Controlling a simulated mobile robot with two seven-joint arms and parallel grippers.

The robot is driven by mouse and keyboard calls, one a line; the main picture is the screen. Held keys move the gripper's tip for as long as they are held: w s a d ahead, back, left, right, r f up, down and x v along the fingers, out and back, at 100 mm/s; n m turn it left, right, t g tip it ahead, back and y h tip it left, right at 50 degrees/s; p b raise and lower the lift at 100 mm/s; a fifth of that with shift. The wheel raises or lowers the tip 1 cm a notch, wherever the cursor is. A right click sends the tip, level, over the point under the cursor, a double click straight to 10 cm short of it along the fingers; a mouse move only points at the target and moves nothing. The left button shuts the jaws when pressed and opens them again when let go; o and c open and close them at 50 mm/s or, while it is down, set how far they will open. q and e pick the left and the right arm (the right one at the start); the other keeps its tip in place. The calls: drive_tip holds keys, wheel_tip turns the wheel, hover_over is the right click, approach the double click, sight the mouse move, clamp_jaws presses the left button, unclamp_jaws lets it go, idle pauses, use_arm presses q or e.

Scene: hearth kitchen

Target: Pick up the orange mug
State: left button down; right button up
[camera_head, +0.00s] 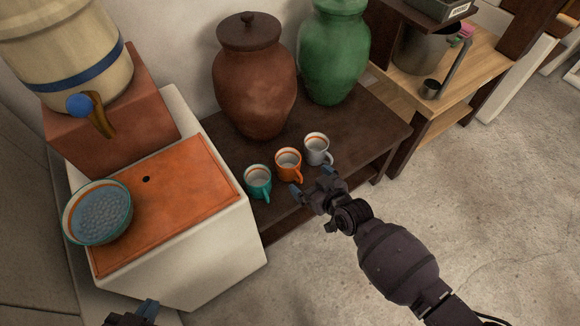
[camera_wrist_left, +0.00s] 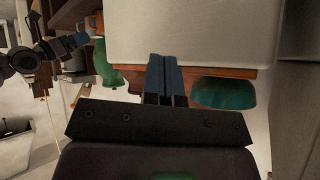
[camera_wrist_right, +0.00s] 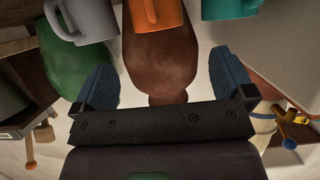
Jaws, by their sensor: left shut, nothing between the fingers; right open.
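The orange mug (camera_head: 288,164) stands upright on a dark wooden bench, between a teal mug (camera_head: 258,181) and a white-grey mug (camera_head: 316,149). Its handle faces my right gripper (camera_head: 312,181), which is open and empty just in front of the mugs, apart from them. In the right wrist view the orange mug (camera_wrist_right: 155,13) shows at the top edge, partly cut off, roughly in line with the space between the open fingers (camera_wrist_right: 162,85). My left gripper (camera_head: 146,311) is at the bottom edge of the head view; its fingers (camera_wrist_left: 165,80) are together and empty in the left wrist view.
Behind the mugs on the bench (camera_head: 375,135) stand a brown lidded jar (camera_head: 254,85) and a green jar (camera_head: 334,55). At left, a white block with an orange top (camera_head: 165,215) holds a teal bowl (camera_head: 98,212). The floor (camera_head: 480,200) at right is clear.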

sight(294, 168)
drive_tip(key=b+x, duration=0.1)
drive_tip(key=x, duration=0.3)
drive_tip(key=shift+w+a+f, duration=0.1)
drive_tip(key=shift+a+f, duration=0.1)
drive_tip(key=shift+w+a+b, duration=0.35)
drive_tip(key=shift+w+b, duration=0.05)
drive_tip(key=shift+w, duration=0.2)
drive_tip(key=b+x, duration=0.1)
drive_tip(key=x, duration=0.2)
drive_tip(key=shift+w+f+b, duration=0.1)
drive_tip(key=shift+w+b, duration=0.2)
drive_tip(key=shift+w, duration=0.1)
drive_tip(key=shift+w+a, duration=0.35)
drive_tip(key=shift+w, duration=0.2)
drive_tip(key=c, duration=0.9)
